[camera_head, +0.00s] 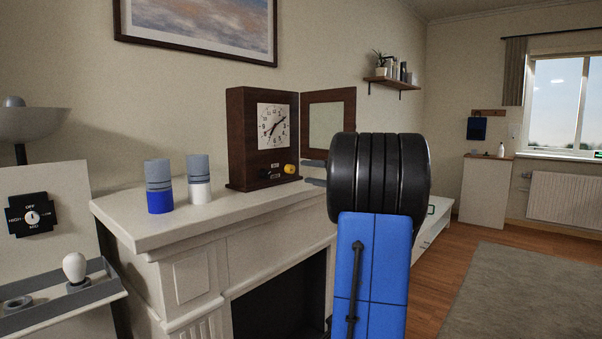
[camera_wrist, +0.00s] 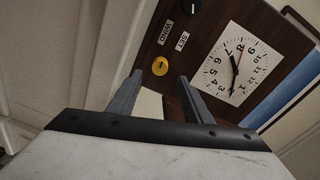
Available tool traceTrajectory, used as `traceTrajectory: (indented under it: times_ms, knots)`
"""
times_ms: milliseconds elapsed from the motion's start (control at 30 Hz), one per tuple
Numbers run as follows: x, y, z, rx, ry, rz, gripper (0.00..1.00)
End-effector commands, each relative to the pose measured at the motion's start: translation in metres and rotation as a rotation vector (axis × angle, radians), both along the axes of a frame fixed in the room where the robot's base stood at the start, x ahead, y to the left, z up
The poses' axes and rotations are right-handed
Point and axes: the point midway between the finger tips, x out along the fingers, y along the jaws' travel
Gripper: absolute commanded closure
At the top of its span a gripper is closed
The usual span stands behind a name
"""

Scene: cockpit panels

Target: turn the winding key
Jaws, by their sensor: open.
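A dark wooden clock (camera_head: 236,140) with a white dial stands on the mantel. Its front has a yellow knob (camera_head: 290,169) and a black knob (camera_head: 266,175) below the dial. In the wrist view the yellow knob (camera_wrist: 160,66) and black knob (camera_wrist: 193,7) flank labels reading WIND and SET. I cannot tell which label belongs to which knob, so which is the winding key is unclear. My gripper (camera_head: 314,173) is open and empty, right of the yellow knob in the head view. In the wrist view the yellow knob appears between the fingertips, apart from both.
The clock's glazed door (camera_head: 329,97) stands open to the right. A blue-and-grey cylinder (camera_head: 158,187) and a white-and-grey cylinder (camera_head: 200,180) stand on the white mantel (camera_head: 142,229) left of the clock. A panel with a black dial (camera_head: 31,216) is at far left.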

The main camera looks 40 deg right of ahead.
Motion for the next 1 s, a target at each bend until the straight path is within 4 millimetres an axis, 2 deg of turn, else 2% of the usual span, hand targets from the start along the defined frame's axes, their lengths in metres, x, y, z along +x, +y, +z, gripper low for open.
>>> traceTrajectory:
  times_ms: [33,300,500,700,1000]
  knots:
    - [-0.012,-0.002,0.000,0.000,0.000,-0.004,0.55]
    - [-0.065,-0.003,0.002,0.000,0.000,-0.004,0.55]
    - [-0.092,-0.003,0.001,0.000,0.001,-0.002,0.55]
    - [-0.105,-0.003,0.002,0.000,0.001,-0.001,0.55]
    - [-0.106,-0.003,0.002,0.000,0.001,0.000,0.55]
